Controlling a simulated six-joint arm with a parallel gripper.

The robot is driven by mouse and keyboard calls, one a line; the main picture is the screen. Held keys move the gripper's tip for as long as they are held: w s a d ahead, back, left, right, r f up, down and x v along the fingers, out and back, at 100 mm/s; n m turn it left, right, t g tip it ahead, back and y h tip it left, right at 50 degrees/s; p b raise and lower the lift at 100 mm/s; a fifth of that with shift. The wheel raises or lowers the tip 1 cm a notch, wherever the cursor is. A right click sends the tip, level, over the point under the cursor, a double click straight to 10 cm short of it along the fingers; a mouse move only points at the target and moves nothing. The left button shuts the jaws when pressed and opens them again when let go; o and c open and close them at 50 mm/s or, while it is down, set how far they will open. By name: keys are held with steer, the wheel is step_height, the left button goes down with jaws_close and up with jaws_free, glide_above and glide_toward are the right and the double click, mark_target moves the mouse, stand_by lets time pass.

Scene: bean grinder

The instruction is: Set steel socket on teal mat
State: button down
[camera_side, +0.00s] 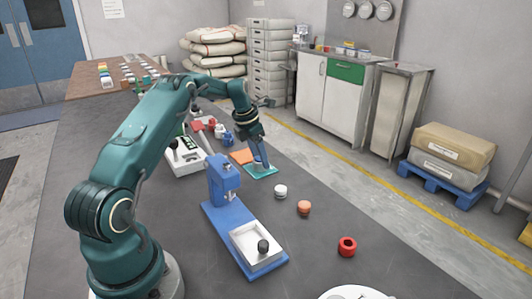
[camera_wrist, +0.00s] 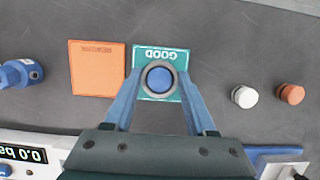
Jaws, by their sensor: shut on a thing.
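The teal mat (camera_side: 268,173) lies flat on the dark bench; in the wrist view it bears the word GOOD (camera_wrist: 145,52). The steel socket (camera_wrist: 145,82) shows from above as a round grey rim around a blue centre. My gripper (camera_wrist: 159,80) is shut on the socket, with one blue finger on each side. In the side view my gripper (camera_side: 261,163) points down over the mat. The socket is over the mat's area, but its underside is hidden, so I cannot tell whether it touches the mat.
An orange mat (camera_wrist: 97,68) lies beside the teal one. A white piece (camera_side: 280,191), an orange piece (camera_side: 304,208) and a red ring (camera_side: 347,246) stand to the right. A blue press (camera_side: 222,182) with a white tray (camera_side: 244,236) stands in front.

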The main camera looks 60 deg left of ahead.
steer(key=shift+f, duration=0.1)
steer(key=shift+c, duration=1.1)
jaws_free()
